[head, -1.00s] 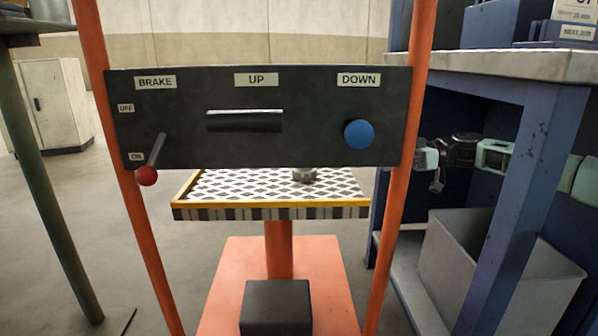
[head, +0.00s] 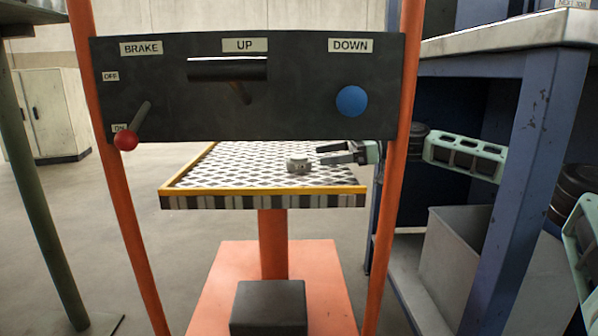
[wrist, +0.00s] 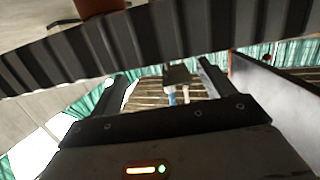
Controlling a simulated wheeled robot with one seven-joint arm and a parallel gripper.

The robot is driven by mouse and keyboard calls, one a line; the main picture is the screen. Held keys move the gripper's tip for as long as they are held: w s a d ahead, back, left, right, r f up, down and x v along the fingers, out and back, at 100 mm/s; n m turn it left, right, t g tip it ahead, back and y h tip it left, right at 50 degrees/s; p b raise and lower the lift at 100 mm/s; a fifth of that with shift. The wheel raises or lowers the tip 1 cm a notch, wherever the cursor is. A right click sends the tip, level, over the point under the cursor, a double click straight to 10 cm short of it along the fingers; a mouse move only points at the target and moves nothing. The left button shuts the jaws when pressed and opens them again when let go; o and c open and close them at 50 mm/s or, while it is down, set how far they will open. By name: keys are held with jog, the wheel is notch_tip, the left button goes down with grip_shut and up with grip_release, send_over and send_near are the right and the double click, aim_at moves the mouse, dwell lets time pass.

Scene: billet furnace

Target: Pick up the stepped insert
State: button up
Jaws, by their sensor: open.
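The stepped insert (head: 298,165) is a small grey round metal piece. It sits on the patterned top of the lift table (head: 190,187), right of the middle, in the head view. My gripper (head: 320,154) reaches in from the right, low over the table top, with its fingers pointing left at the insert. The fingers are apart and empty, and the insert appears just beyond their tips. Whether they overlap it in depth I cannot tell. In the wrist view my gripper's two dark fingers (wrist: 163,82) stand apart; I cannot clearly make out the insert there.
A black control panel (head: 300,105) between orange posts stands in front of the table, carrying a red-knobbed brake lever (head: 126,142) and a blue button (head: 351,101). A blue workbench (head: 500,190) with a grey bin (head: 445,255) below stands at right, close to my arm.

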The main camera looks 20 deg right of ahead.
aim_at(309, 160)
jog(key=b+x, duration=0.4)
jog(key=x, duration=0.1)
jog(key=shift+s+d+f+b, duration=0.1)
jog(key=shift+f+b, duration=0.1)
jog(key=shift+b, duration=0.1)
jog(key=shift+r, duration=0.2)
jog(key=c, duration=1.5)
